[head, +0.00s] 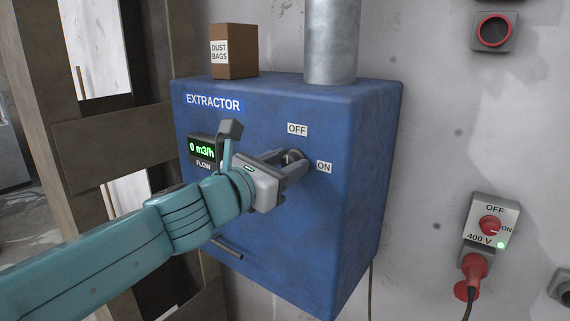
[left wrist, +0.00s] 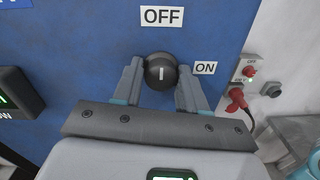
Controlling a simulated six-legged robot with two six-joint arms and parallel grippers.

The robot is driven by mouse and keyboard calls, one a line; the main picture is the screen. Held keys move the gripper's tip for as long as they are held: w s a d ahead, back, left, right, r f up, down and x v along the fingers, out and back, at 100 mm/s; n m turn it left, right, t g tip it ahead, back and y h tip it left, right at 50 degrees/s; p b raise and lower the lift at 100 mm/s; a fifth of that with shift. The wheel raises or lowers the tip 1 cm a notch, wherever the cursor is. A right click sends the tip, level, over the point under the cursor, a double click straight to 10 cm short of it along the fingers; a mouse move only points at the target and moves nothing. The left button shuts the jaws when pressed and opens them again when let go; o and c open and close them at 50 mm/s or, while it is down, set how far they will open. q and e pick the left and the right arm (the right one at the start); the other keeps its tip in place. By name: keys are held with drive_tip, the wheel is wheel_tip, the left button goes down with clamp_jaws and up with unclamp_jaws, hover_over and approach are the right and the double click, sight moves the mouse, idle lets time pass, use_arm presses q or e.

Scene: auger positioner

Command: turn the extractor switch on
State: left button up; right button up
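The extractor switch is a round dark knob (left wrist: 160,72) on the front of the blue extractor box (head: 345,190). Its white mark stands upright, toward the OFF label (left wrist: 162,16); the ON label (left wrist: 205,68) is to its right. My left gripper (left wrist: 159,80) has its two fingers on either side of the knob, with small gaps showing, so it looks open around it. In the head view the left gripper (head: 296,168) partly hides the knob. The flow display (head: 202,148) reads 0 m3/h. My right gripper is not in view.
A cardboard dust bags box (head: 234,52) and a metal pipe (head: 331,40) stand on top of the extractor. A 400 V switch box (head: 490,215) with a red plug (head: 474,268) is on the wall at right. A wooden frame (head: 100,150) stands at left.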

use_arm(q)
drive_tip(key=shift+s+r, duration=0.1)
drive_tip(key=shift+c, duration=1.3)
drive_tip(key=shift+m, duration=0.3)
drive_tip(key=m, duration=0.2)
drive_tip(key=shift+r+m+b, duration=0.1)
drive_tip(key=shift+m+b, duration=0.3)
drive_tip(key=m+b, duration=0.1)
drive_tip(key=m, duration=0.3)
drive_tip(key=shift+s, duration=0.1)
drive_tip(key=m+b, duration=0.1)
drive_tip(key=m, duration=0.4)
drive_tip(key=shift+m, duration=0.3)
drive_tip(key=shift+m+y+b, duration=0.3)
drive_tip(key=shift+m+b, duration=0.05)
drive_tip(key=shift+m, duration=1.85)
